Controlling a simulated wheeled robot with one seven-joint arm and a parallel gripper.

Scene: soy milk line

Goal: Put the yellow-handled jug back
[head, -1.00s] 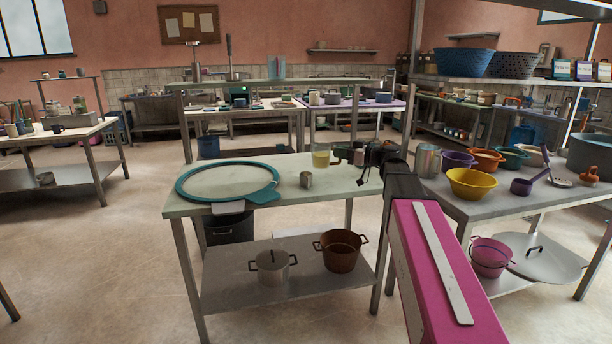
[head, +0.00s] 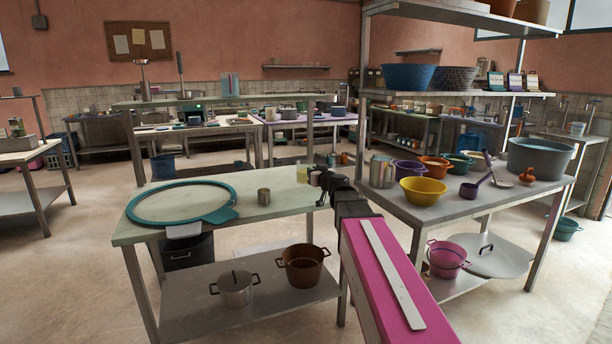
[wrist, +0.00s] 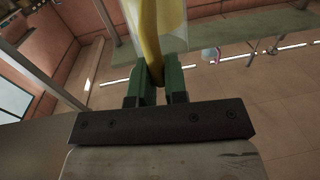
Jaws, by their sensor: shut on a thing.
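The yellow-handled jug fills the top of the wrist view, with its yellow handle (wrist: 150,40) upright between the green fingers and its clear body (wrist: 172,22) around and behind it. My gripper (wrist: 160,82) is shut on the handle. In the head view the jug (head: 302,174) is a small pale yellowish shape just beyond my gripper (head: 316,178), over the right end of the near table as seen from here. My arm hides part of that area, and I cannot tell the exact gap between jug and table.
The near table (head: 225,212) bears a teal-rimmed round sieve (head: 225,216) and a small metal cup (head: 264,196). The right table (head: 428,212) holds a metal jug (head: 381,171), a yellow bowl (head: 423,190) and several other bowls. Shelves stand above it. Floor is open at left.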

